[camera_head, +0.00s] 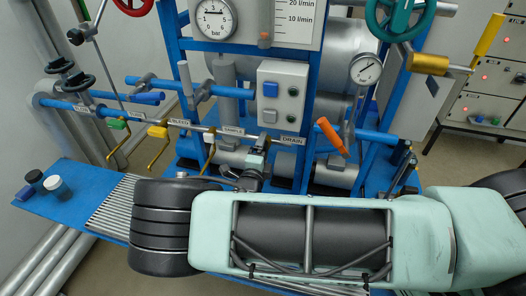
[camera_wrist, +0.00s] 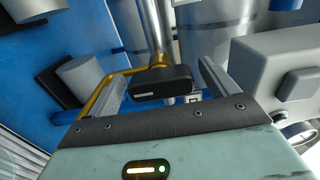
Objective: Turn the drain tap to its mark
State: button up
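The DRAIN label (camera_head: 292,140) hangs on the pipe run, just right of my gripper. My gripper (camera_head: 258,150) is at the pipe, left of this label. In the wrist view a black tap handle (camera_wrist: 162,88) on a brass-coloured stem lies between the two fingers of my gripper (camera_wrist: 160,85). Its place beside the label fits the drain tap. The fingers are apart, with gaps visible on both sides of the handle. A bent brass rod (camera_wrist: 92,100) runs behind the left finger. The tap's mark cannot be made out.
Green (camera_head: 118,124), yellow (camera_head: 158,132) and white (camera_head: 209,138) tap handles line the pipe to the left. A grey button box (camera_head: 282,95) is above my gripper. An orange lever (camera_head: 330,135) stands to the right.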

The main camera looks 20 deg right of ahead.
jog(key=b+v, duration=0.4)
jog(key=v, duration=1.3)
jog(key=shift+s+b, duration=0.2)
jog(key=shift+b, duration=0.1)
jog(key=shift+a, duration=0.1)
jog(key=s+d+r+m+g, duration=0.25)
jog(key=s+m+g, duration=0.25)
jog(key=m+g, duration=0.3)
jog(key=s+d+r+m+g, duration=0.2)
jog(key=s+d+m+g, duration=0.25)
jog(key=m, duration=0.65)
jog(key=s+a+r+m+g+y, duration=0.1)
jog(key=s+r+m+y, duration=0.4)
jog(key=m, duration=0.5)
jog(key=s+a+r+m+g+y, duration=0.1)
jog(key=s+a+r+m+y, duration=0.2)
jog(key=r+m, duration=0.6)
jog(key=s+m+y, duration=0.1)
jog(key=s+y, duration=0.1)
jog(key=shift+s+m+y, duration=0.3)
jog(key=shift+m, duration=0.1)
